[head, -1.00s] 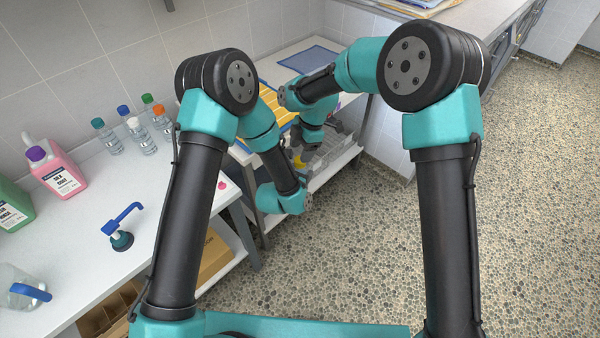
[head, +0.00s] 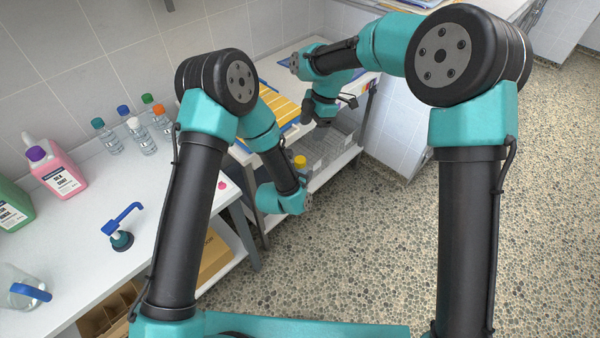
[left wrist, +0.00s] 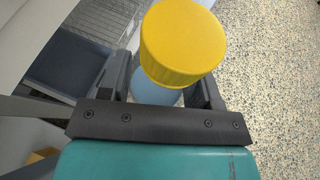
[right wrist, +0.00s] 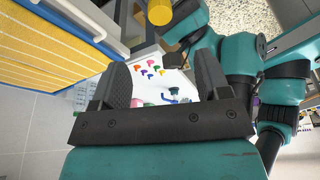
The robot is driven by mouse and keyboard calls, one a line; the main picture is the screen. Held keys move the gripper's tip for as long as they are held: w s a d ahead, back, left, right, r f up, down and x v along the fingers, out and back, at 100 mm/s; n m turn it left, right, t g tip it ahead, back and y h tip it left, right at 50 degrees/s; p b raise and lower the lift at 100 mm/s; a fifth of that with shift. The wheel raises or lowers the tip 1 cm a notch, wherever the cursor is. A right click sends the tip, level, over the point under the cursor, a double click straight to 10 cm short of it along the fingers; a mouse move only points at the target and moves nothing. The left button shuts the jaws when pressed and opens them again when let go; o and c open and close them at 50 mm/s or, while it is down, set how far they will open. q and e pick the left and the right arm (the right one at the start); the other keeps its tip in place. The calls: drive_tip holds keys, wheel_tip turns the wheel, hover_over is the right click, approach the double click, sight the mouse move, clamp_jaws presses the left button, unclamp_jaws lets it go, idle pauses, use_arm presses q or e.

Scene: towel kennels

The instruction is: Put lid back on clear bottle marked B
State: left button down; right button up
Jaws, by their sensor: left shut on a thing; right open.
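In the head view the yellow lid (head: 300,161) shows just above my left gripper (head: 299,174), low in front of the shelving. My right gripper (right wrist: 161,78) is open and empty; in the head view it (head: 321,117) is higher and further back. The yellow lid (right wrist: 160,11) shows at the top edge of the right wrist view, apart from the right fingers. No letter B is legible, and the held bottle's lower part is hidden.
Several small clear bottles (head: 135,128) with coloured lids stand on the left counter (head: 170,205). A pink jug (head: 55,172), a green jug (head: 12,205) and a blue pump (head: 121,225) stand nearer. A yellow ribbed surface (head: 276,102) lies behind the grippers. Floor at right is open.

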sight(300, 159)
drive_tip(key=shift+f, duration=0.1)
drive_tip(key=x, duration=1.1)
drive_tip(key=shift+a+f, duration=0.1)
drive_tip(key=shift+f, duration=0.3)
drive_tip(key=c, duration=1.1)
drive_tip(key=o, duration=1)
drive_tip(key=shift+r, duration=0.1)
drive_tip(key=shift+r, duration=2.15)
